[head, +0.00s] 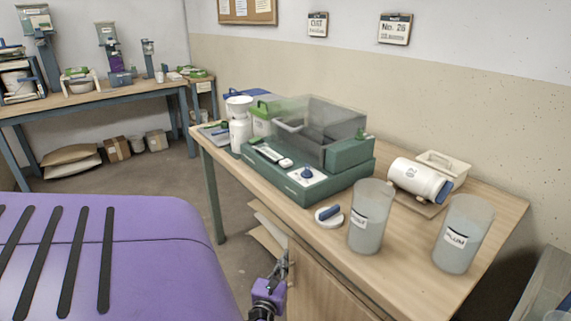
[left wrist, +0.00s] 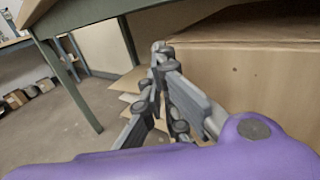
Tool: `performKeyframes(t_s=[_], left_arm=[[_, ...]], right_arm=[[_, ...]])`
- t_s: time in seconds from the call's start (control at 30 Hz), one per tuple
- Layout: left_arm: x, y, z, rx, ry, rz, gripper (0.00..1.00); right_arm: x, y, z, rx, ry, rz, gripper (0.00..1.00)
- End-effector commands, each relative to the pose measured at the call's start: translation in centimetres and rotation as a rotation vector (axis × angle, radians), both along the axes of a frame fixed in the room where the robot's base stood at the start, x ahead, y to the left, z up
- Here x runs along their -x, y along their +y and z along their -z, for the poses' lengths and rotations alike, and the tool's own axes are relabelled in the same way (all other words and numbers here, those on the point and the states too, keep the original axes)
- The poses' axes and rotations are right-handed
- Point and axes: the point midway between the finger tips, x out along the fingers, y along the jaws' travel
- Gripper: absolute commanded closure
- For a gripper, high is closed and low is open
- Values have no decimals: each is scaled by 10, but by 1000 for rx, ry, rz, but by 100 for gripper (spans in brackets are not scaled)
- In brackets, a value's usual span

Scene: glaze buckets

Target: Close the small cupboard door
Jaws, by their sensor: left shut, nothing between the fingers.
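The small wooden cupboard (head: 325,287) stands under the front edge of the workbench, and only part of it shows. In the left wrist view its pale wood panel (left wrist: 262,88) fills the right side and has a small dark spot. I cannot tell whether this panel is the door or how far the door stands open. My left gripper (head: 284,262) is shut and empty, just left of the panel's edge in the head view. In the left wrist view its fingertips (left wrist: 160,50) lie beside the panel's left edge; contact is unclear. My right gripper is out of view.
The workbench (head: 402,268) carries a green machine with a clear cover (head: 325,125), two grey buckets (head: 371,230) and a white jar (head: 415,178). Flat boards (head: 268,238) lie beside the cupboard. A bench leg (head: 213,195) stands to the left, with open floor beyond.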

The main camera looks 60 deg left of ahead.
Motion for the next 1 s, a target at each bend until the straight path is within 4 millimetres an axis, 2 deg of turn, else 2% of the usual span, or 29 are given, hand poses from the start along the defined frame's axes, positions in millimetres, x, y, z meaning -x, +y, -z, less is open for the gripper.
performKeyframes(t_s=[0.03, 0.1, 0.2, 0.43, 0.6, 0.87, 0.93, 1.0], left_arm=[[2, 2, 1, 0, 3, 0, 100], [25, 0, 0, 0, 5, 0, 100], [48, -2, 0, 0, 4, 0, 100], [88, -6, 1, 0, 3, 0, 100], [99, -8, 1, 1, 1, 1, 100], [101, -8, 1, 4, -1, 1, 100], [100, -9, 4, 37, -11, 5, 100], [99, -10, 17, 160, -32, -12, 100]], right_arm=[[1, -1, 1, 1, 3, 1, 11], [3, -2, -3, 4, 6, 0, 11], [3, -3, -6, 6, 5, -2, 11], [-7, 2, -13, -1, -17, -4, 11], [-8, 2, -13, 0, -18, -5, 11], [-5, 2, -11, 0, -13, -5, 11], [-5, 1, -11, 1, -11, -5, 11], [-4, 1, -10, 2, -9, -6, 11]])
